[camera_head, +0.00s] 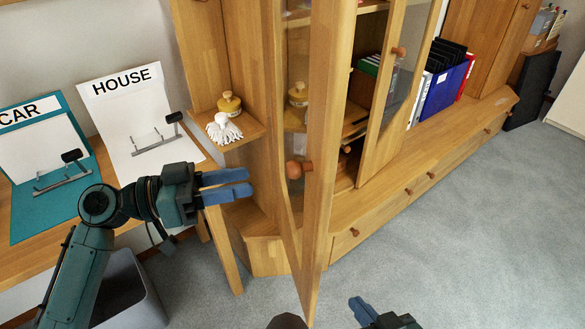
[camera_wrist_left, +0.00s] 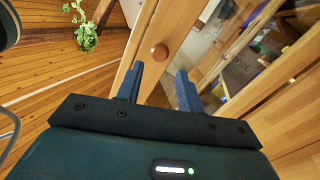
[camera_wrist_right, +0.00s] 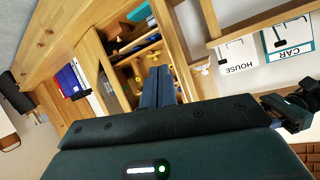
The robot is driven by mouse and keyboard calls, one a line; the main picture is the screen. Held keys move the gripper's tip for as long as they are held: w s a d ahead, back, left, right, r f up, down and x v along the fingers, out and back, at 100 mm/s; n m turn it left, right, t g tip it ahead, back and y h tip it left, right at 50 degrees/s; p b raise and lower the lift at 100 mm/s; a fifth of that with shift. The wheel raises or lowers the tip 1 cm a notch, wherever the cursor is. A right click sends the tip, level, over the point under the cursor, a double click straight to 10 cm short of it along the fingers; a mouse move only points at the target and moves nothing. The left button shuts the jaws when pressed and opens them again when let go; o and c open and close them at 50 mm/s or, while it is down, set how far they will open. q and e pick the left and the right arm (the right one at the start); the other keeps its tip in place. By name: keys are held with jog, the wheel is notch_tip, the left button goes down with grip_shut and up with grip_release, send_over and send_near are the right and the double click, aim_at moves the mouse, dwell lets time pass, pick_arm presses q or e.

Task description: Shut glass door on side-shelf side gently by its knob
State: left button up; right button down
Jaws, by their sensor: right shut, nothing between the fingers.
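The wooden-framed glass door (camera_head: 322,130) on the side-shelf side stands open, swung out from the cabinet with its edge toward me. Its round brown knob (camera_head: 294,170) is on the door's left face, and a second knob shows at its edge. My left gripper (camera_head: 251,182) is open and empty, left of the door, its fingers pointing at the knob. In the left wrist view the knob (camera_wrist_left: 160,52) appears between and beyond the fingertips (camera_wrist_left: 158,72), not gripped. My right gripper (camera_head: 357,306) is shut and empty, low to the right of the door.
The side shelf (camera_head: 245,132) holds a yellow-lidded jar (camera_head: 230,103) and a white tufted item (camera_head: 223,128). The other glass door (camera_head: 385,90) has its own knob. Binders (camera_head: 445,85) stand farther right. A desk with signs (camera_head: 128,110) is left. The carpet (camera_head: 430,230) at right is clear.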

aim_at(287, 173)
pick_arm(q)
jog(key=p+x, duration=0.1)
jog(key=x, duration=0.9)
jog(key=shift+p, duration=0.4)
grip_shut()
